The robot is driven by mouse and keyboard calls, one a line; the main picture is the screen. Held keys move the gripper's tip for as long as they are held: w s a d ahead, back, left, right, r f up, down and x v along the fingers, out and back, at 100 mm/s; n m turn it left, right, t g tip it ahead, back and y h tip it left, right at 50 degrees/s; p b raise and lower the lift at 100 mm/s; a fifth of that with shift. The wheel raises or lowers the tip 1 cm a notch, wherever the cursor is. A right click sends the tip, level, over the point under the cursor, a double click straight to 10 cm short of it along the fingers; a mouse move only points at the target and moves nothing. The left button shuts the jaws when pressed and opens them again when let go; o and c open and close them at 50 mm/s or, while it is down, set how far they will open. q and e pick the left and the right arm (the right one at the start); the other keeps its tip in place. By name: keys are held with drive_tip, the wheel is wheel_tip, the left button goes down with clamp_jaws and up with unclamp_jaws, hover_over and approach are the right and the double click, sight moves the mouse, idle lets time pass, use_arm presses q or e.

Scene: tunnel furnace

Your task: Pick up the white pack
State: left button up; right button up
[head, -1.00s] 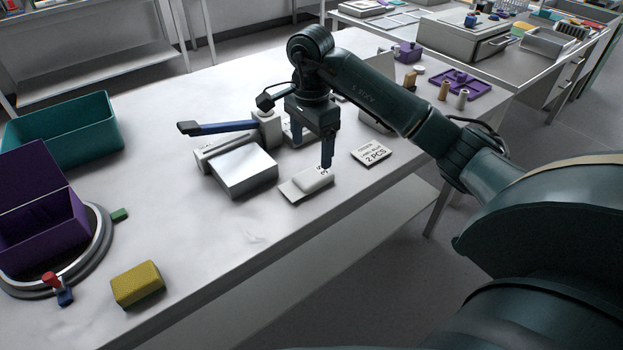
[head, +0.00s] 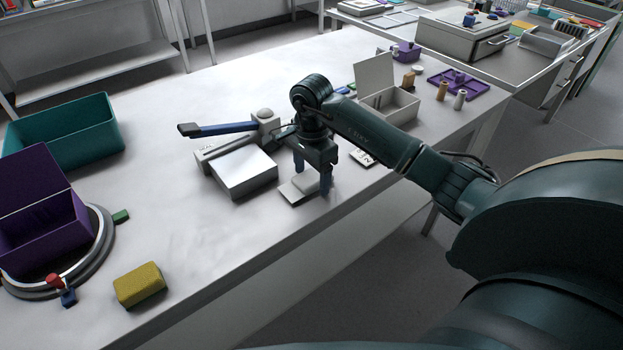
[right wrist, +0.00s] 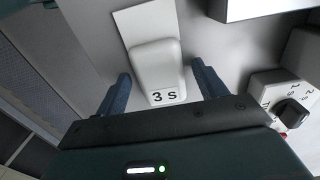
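The white pack (head: 307,181) is a small rounded white block lying near the table's front edge, with a flat pale sheet (head: 289,194) at its end. In the right wrist view the pack (right wrist: 155,65) shows the mark "3 S" on its near end. My right gripper (head: 313,180) is low over the pack, pointing down. Its two blue fingers stand on either side of the pack, with a visible gap on each side in the right wrist view (right wrist: 163,84). It is open. In the head view the gripper partly covers the pack. My left gripper is not in view.
A white device (head: 245,172) with a blue lever stands close left of the pack. An open white box (head: 400,106) is behind my arm. A yellow block (head: 139,285) lies at the front left.

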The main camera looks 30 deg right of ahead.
drive_tip(key=c, duration=0.9)
drive_tip(key=shift+r, duration=0.1)
drive_tip(key=shift+c, duration=0.2)
